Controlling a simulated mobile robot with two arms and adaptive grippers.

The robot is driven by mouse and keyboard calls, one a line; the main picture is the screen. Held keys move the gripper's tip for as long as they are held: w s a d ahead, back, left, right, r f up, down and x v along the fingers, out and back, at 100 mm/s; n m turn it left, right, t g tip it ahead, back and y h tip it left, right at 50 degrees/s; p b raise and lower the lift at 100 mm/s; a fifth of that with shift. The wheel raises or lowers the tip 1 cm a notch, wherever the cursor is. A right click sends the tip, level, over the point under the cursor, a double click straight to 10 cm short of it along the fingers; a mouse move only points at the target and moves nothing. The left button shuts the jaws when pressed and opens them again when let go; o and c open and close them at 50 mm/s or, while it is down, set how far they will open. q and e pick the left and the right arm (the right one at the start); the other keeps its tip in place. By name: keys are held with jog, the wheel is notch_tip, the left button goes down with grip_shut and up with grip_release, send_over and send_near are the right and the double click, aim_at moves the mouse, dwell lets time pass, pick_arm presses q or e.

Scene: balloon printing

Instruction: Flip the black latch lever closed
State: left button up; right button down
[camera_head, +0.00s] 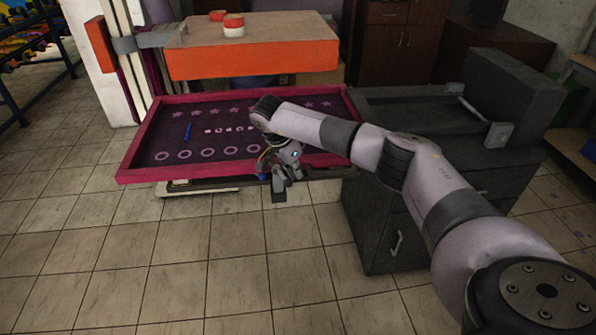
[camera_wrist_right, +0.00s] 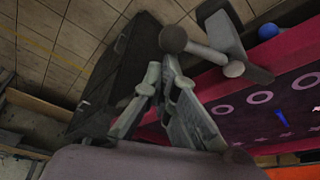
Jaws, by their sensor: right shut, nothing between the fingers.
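The dark latch lever (camera_wrist_right: 205,52) shows in the right wrist view as a bar with a round knob at its outer end, beside the pink screen frame (camera_wrist_right: 275,60). My right gripper (camera_wrist_right: 166,68) is shut and empty, its fingertips just below the knob in that picture; I cannot tell whether they touch it. In the head view the right gripper (camera_head: 285,165) is at the front edge of the pink frame (camera_head: 215,168), and the arm and gripper largely hide the latch there. My left gripper is not in view.
An orange-sided platen (camera_head: 255,62) with small red-and-white containers (camera_head: 233,28) stands behind the frame. A blue stick (camera_head: 187,132) lies on the printed screen. A dark cabinet (camera_head: 375,225) stands close on the right. The tiled floor in front is clear.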

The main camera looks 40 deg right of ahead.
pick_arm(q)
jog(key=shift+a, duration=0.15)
pick_arm(e)
jog(key=shift+s+a, duration=0.1)
jog(key=shift+a, duration=1.15)
